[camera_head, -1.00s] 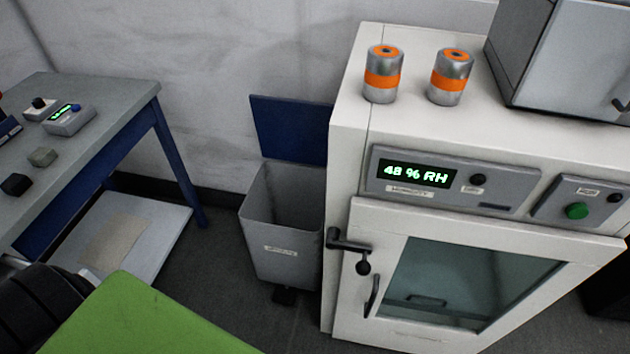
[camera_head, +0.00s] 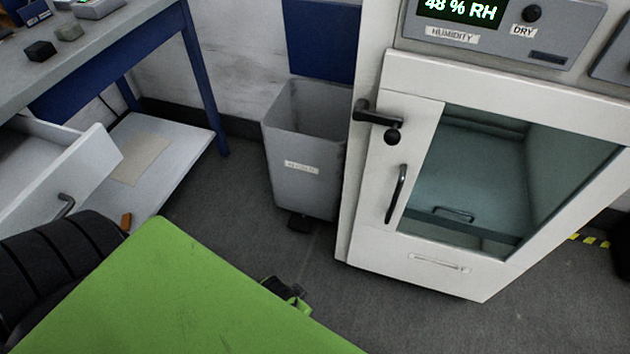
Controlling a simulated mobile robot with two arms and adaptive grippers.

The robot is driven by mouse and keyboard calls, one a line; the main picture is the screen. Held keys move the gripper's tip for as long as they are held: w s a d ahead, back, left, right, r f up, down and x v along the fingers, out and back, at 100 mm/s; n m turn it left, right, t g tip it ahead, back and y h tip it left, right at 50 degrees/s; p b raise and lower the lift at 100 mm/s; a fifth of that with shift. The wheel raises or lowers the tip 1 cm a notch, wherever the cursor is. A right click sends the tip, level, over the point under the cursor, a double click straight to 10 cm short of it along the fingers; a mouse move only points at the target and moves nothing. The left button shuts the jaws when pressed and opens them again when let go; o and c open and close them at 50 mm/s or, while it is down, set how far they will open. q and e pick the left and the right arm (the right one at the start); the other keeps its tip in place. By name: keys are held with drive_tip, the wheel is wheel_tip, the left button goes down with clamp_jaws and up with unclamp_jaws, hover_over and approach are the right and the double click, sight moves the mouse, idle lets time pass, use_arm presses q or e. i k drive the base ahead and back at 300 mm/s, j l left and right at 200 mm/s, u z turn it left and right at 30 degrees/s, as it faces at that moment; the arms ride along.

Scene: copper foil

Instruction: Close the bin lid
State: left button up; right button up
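The grey bin (camera_head: 300,185) stands on the floor between the blue-legged table and the white cabinet, with a label on its front. Its blue lid (camera_head: 322,40) stands open and upright behind the bin's opening, against the wall side; its top is cut off by the picture edge. The bin's inside looks empty where I can see it. A small black pedal (camera_head: 300,222) sticks out at the bin's foot.
The white cabinet (camera_head: 420,268) with a glass door and black handle stands close to the bin's right. An open white drawer (camera_head: 60,180) juts out at left. A large green panel (camera_head: 180,290) fills the lower left. Grey floor (camera_head: 225,205) is clear before the bin.

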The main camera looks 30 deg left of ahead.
sight(322, 37)
drive_tip(key=i+j+z, duration=0.15)
drive_tip(key=j, duration=0.25)
drive_tip(key=i+j+z, duration=0.15)
drive_tip(key=j, duration=0.25)
drive_tip(key=i+j+z, duration=0.15)
drive_tip(key=j, duration=0.25)
drive_tip(key=j+z, duration=0.15)
drive_tip(key=j, duration=0.3)
drive_tip(key=i, duration=0.05)
